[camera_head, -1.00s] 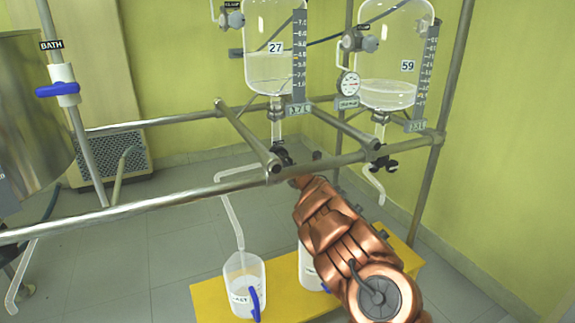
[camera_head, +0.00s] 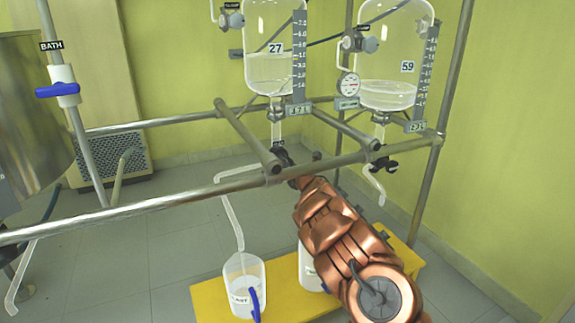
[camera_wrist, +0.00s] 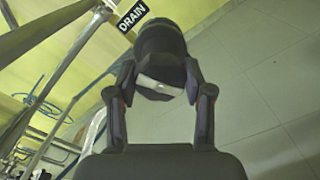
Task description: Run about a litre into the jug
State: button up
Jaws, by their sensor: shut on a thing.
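My gripper (camera_wrist: 161,85) is shut on a black drain valve handle (camera_wrist: 161,40), with the DRAIN label (camera_wrist: 133,16) beside it in the wrist view. In the head view my arm hides most of the gripper at the valve (camera_head: 283,157) under reactor 27. Reactor 27 (camera_head: 268,72) is a glass vessel holding clear liquid, with a scale and a small level display (camera_head: 299,111). Its outlet tube (camera_head: 231,215) runs down into the clear jug (camera_head: 246,280), which has a blue handle and stands on the yellow stand (camera_head: 210,300). Some liquid seems to be in the jug.
Reactor 59 (camera_head: 387,95) hangs at the right with its own black valve (camera_head: 383,166) and spout. Metal frame rails (camera_head: 130,203) cross in front. A second white container (camera_head: 310,268) is partly behind my arm. A BATH valve (camera_head: 64,88) is at left.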

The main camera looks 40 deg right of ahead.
jog(key=shift+w+f+m, duration=0.1)
jog(key=shift+m, duration=1.9)
jog(key=m+p, duration=0.1)
jog(key=m, duration=0.1)
jog(key=shift+m, duration=0.4)
jog(key=m+p, duration=0.3)
jog(key=m, duration=0.1)
jog(key=shift+p, duration=0.3)
jog(key=m+p, duration=0.5)
jog(key=m, duration=0.1)
jog(key=shift+m, duration=0.4)
jog(key=shift+f+m+p, duration=0.1)
jog(key=shift+m+p, duration=1.75)
jog(key=shift+m, duration=0.35)
